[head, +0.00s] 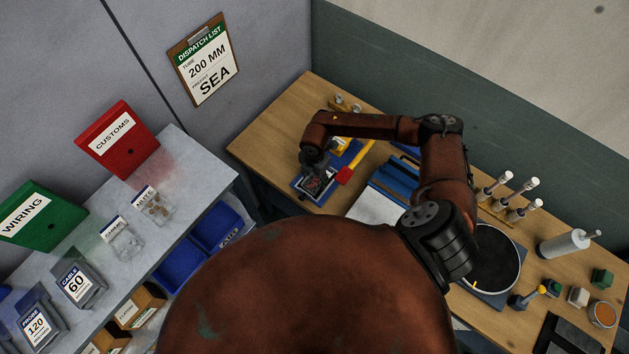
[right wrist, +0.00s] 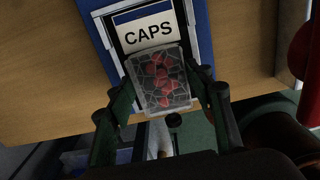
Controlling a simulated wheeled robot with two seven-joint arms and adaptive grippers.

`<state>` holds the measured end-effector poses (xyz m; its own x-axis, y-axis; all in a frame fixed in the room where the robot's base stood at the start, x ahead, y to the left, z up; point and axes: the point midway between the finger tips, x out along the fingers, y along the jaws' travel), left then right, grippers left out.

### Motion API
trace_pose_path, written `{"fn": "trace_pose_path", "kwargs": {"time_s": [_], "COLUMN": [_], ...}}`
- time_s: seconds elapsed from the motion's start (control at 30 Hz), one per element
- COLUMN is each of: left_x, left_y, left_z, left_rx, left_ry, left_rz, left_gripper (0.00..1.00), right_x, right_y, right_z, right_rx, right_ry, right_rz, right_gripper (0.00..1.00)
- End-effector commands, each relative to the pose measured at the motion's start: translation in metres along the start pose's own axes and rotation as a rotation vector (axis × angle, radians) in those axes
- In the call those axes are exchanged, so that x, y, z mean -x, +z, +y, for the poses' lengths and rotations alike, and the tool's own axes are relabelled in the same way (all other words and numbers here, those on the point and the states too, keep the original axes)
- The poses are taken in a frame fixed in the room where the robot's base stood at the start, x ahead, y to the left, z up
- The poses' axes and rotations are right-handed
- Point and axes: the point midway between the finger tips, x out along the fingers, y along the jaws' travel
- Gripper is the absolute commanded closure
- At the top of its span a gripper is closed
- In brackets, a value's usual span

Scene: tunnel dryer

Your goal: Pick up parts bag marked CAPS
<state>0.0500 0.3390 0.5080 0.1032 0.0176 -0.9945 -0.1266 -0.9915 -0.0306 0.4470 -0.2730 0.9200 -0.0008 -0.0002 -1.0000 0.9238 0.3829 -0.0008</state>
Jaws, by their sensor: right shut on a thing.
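The parts bag (right wrist: 160,82) is a clear, crinkled pouch with red pieces inside. In the right wrist view it sits between the fingers of my right gripper (right wrist: 166,98), which is shut on it. In the head view my right gripper (head: 317,172) points down over the blue holder (head: 301,187) at the left end of the wooden bench, and partly hides the bag. I cannot tell whether the bag is clear of the holder. My left gripper is not in view.
A blue-and-white tray (head: 376,205) and a round black plate (head: 492,262) stand further right. A grey counter with labelled bags (head: 152,205) is at left.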

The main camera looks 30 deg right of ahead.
Motion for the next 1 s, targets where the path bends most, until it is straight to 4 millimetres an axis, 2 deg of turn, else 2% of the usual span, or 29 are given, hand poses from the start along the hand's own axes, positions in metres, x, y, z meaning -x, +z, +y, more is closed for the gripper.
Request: {"fn": "trace_pose_path", "kwargs": {"time_s": [0.23,0.57,0.77,1.0], "left_x": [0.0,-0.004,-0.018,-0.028], "left_y": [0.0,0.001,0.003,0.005], "left_z": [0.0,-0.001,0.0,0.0], "left_rx": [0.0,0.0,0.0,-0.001], "left_ry": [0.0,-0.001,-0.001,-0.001], "left_rz": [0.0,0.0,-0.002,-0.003], "left_gripper": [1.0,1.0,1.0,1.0], "right_x": [0.001,0.007,0.032,0.083], "right_y": [0.0,0.0,0.0,-0.033], "right_z": [0.001,0.002,0.001,-0.03], "right_rx": [0.0,0.0,0.002,0.006], "right_ry": [0.001,0.004,0.005,0.005], "right_rz": [0.0,0.0,-0.001,0.0], "right_gripper": [0.85,0.85,0.85,0.85]}}
